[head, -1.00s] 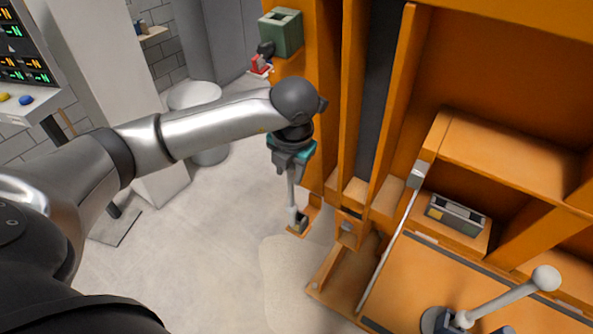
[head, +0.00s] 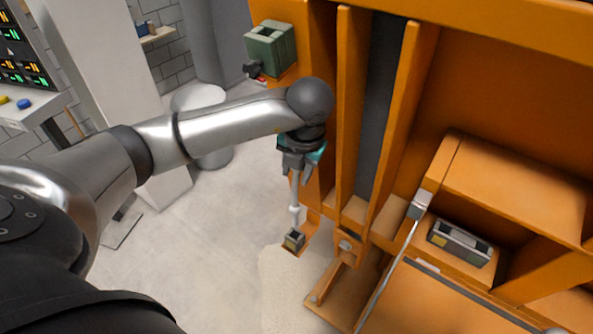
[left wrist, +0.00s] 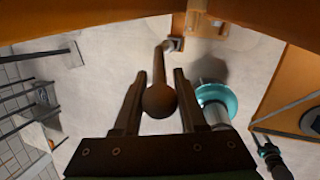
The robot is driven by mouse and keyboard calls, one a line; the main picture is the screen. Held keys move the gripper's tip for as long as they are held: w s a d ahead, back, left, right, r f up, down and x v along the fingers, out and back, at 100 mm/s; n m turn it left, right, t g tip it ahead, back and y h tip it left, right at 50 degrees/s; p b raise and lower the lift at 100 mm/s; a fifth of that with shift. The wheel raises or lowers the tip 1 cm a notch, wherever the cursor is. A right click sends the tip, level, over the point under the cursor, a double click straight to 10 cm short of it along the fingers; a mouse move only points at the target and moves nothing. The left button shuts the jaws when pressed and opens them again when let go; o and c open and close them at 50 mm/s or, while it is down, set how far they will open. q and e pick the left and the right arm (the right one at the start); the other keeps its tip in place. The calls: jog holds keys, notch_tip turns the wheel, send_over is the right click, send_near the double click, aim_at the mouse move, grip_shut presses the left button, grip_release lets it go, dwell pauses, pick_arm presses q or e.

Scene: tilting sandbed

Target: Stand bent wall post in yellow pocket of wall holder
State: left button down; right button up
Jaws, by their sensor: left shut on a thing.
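A small dark block with a yellow face (head: 294,240), seemingly the wall holder, sits on an orange bracket just below the post. It also shows in the left wrist view (left wrist: 178,44), close to the far end. I cannot tell whether the post touches it. My right gripper is not in view.
An orange frame (head: 345,110) rises just right of my left gripper. A grey-green box with a yellow patch (head: 460,243) sits inside it. A thin rod (head: 388,268) slants before it. A green block (head: 270,48) stands at the upper left.

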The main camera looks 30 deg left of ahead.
pick_arm(q)
jog(key=shift+f+b, duration=1.9)
jog(key=shift+f, duration=0.3)
notch_tip(320, 180, down, 6)
jog(key=b, duration=0.6)
jog(key=shift+f, duration=0.25)
dwell(1.4)
grip_release()
dwell(0.5)
notch_tip(320, 180, up, 8)
jog(key=p, duration=0.5)
dwell(0.5)
jog(key=shift+s+f, duration=0.1)
dwell(0.4)
